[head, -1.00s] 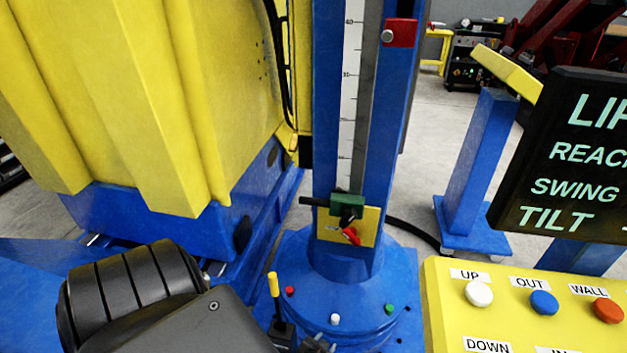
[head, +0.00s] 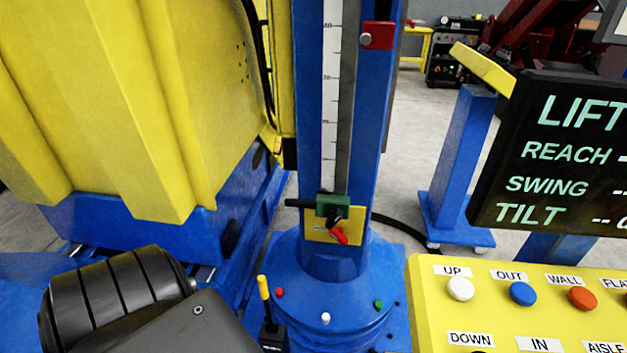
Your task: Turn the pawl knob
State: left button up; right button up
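A blue column (head: 364,130) with a white scale strip (head: 331,90) stands at the centre of the head view. A green block (head: 334,205) with a black rod pointing left is low on the column. Below it is a yellow plate (head: 314,226) with a small red lever (head: 338,237) tilted down to the right. Higher up, a red block (head: 381,36) carries a round grey knob (head: 366,39). I cannot tell for sure which of these is the pawl knob. A dark link of my arm fills the lower left; neither gripper shows.
A yellow button panel (head: 425,305) stands at the lower right under a black display (head: 540,150). A yellow-handled lever (head: 263,288) rises near the round blue base (head: 350,300). A large yellow ribbed body (head: 110,100) fills the left. Grey floor shows behind the column.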

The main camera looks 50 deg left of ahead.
aim_at(337, 233)
jog(key=k, duration=0.5)
jog(key=z, duration=1.35)
jog(key=i, duration=0.3)
jog(key=u, duration=1.35)
